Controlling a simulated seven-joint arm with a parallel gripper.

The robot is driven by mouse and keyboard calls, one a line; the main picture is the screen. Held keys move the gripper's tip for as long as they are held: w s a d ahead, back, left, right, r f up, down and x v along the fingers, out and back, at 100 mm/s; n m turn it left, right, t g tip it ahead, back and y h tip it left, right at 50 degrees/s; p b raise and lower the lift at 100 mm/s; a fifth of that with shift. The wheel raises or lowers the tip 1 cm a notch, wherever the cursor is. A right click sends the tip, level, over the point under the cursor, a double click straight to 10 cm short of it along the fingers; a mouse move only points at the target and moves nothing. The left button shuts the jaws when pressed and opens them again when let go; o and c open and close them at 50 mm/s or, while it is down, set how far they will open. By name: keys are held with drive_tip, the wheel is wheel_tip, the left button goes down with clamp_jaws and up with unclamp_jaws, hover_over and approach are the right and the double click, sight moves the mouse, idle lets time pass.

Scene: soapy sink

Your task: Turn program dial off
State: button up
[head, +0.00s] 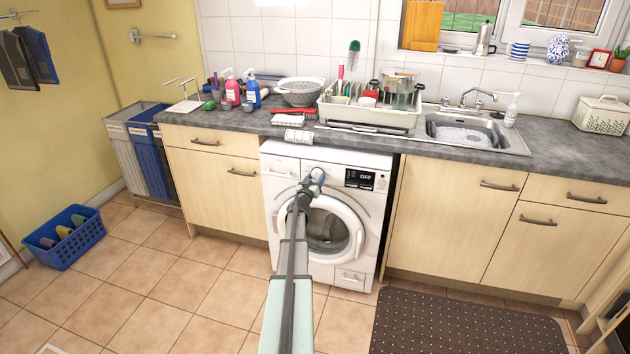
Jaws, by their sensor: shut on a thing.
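A white washing machine (283,198) stands under the worktop, between pale wood cabinets. Its round door is closed, with dark contents behind the glass. The dark display (360,179) at the upper right of its front reads OFF. My arm reaches up from the bottom of the head view to the control panel. My gripper (316,176) is at the middle of the panel, just left of the display, where it covers the program dial. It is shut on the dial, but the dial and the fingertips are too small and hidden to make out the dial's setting.
A blue basket (66,240) stands on the tiled floor at left, near tall laundry bins (148,160). A dark dotted mat (460,322) lies at the front right. Cabinet handles stick out beside the machine. A dish rack (370,116) and bottles crowd the worktop above.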

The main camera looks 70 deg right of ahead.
drive_tip(key=o, duration=1)
drive_tip(key=shift+o, duration=0.2)
drive_tip(key=a+f, duration=0.1)
drive_tip(key=a, duration=1.2)
drive_tip(key=shift+w+a, duration=0.4)
drive_tip(key=shift+w, duration=0.05)
